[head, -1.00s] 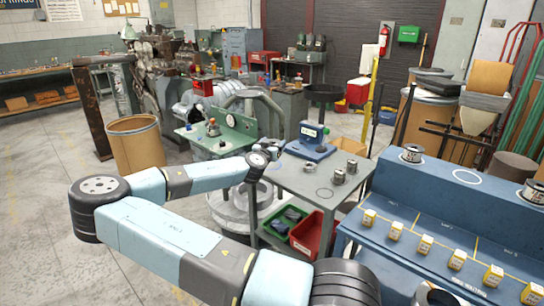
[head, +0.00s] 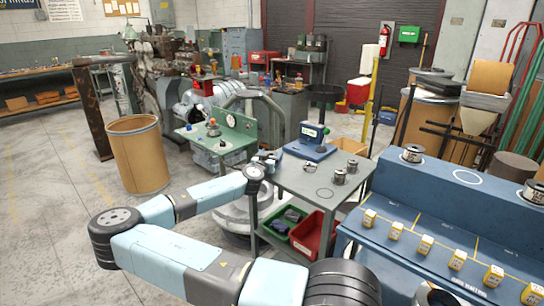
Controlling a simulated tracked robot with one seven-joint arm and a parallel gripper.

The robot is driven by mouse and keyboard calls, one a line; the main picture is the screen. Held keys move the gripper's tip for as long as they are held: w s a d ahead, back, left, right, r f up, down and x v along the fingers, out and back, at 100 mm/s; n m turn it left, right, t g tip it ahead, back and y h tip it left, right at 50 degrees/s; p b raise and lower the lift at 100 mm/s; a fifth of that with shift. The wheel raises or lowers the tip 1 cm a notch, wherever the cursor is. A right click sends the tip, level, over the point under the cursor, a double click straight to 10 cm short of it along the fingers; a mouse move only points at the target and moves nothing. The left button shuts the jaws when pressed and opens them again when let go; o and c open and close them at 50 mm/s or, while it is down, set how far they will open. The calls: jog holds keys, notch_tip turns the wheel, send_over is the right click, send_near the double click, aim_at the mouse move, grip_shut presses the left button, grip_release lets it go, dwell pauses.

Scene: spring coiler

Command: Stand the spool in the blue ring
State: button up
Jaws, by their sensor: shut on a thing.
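My gripper (head: 271,159) is at the left corner of the grey table (head: 290,184), beyond the end of my arm. It is small and partly hidden by my wrist. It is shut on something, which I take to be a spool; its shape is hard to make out. Two metal spools stand upright on the table's right part, a front one (head: 339,177) and a rear one (head: 352,167). A dark ring outline (head: 325,193) lies flat and empty near the front edge. I cannot clearly make out a blue ring on the table; my gripper may cover it.
A blue press-like device (head: 312,140) stands at the table's back. A green bin (head: 284,222) and a red bin (head: 314,234) sit on the shelf below. The blue bench (head: 440,200) at right carries spools, a white ring outline (head: 467,177) and several yellow blocks.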

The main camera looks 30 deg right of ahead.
jog(key=o, duration=1.3)
jog(key=shift+o, duration=0.2)
jog(key=v, duration=1.2)
jog(key=shift+s, duration=0.15)
